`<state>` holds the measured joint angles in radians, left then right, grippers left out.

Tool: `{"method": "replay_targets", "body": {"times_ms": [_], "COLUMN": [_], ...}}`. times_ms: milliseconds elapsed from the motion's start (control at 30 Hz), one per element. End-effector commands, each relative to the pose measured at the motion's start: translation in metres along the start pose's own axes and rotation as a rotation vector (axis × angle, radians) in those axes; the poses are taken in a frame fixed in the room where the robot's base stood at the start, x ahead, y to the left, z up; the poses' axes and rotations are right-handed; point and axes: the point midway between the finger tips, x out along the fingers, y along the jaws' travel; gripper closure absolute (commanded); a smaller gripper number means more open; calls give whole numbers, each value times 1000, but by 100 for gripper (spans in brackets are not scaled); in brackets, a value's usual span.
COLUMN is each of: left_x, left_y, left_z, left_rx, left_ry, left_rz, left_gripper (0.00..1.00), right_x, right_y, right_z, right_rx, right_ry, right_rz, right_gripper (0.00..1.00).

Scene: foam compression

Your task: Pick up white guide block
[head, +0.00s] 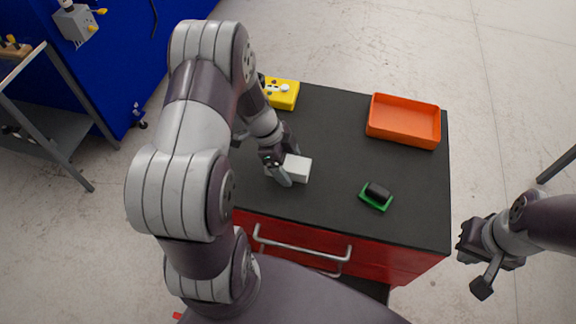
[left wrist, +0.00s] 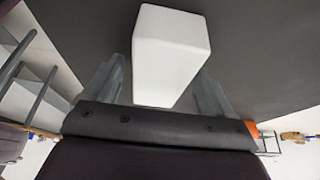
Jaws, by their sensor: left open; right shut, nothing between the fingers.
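The white guide block (head: 298,168) lies on the black top of the red cabinet, left of the middle. It also fills the upper middle of the left wrist view (left wrist: 172,52). My left gripper (head: 281,172) is at the block's left end in the head view. In the left wrist view its open fingers (left wrist: 160,85) stand on either side of the block, with the block between them. A gap shows near the left finger; whether the right finger touches the block I cannot tell. My right gripper (head: 476,268) is off the cabinet at the right, shut and empty.
An orange tray (head: 402,139) stands at the back right of the black top (head: 335,130). A yellow box (head: 283,95) with white parts is at the back left. A green base with a black piece (head: 376,197) lies front right. The top's middle is clear.

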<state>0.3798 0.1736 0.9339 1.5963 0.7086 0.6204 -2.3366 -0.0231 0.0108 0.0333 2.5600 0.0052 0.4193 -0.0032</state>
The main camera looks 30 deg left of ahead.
Motion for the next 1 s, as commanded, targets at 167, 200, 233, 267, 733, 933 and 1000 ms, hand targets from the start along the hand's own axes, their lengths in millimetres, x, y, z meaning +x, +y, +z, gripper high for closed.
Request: {"method": "replay_targets", "body": {"times_ms": [167,200,233,267,733,933,1000], "left_x": [2,2,2,2,3,3,3], "left_y": [0,0,0,0,0,0,0], "left_z": [1,1,1,1,1,1,1], "left_rx": [0,0,0,0,0,0,0], "left_ry": [0,0,0,0,0,0,0], "left_rz": [0,0,0,0,1,1,1], "left_gripper": [15,15,15,15,15,64,79], "right_x": [4,4,5,5,8,8,8], "right_y": [0,0,0,0,0,0,0], "right_z": [0,0,0,1,1,1,1], "right_rx": [0,0,0,0,0,0,0], "right_ry": [0,0,0,0,0,0,0], "right_rz": [0,0,0,0,0,0,0], "right_gripper": [100,100,100,100,100,100,100]}}
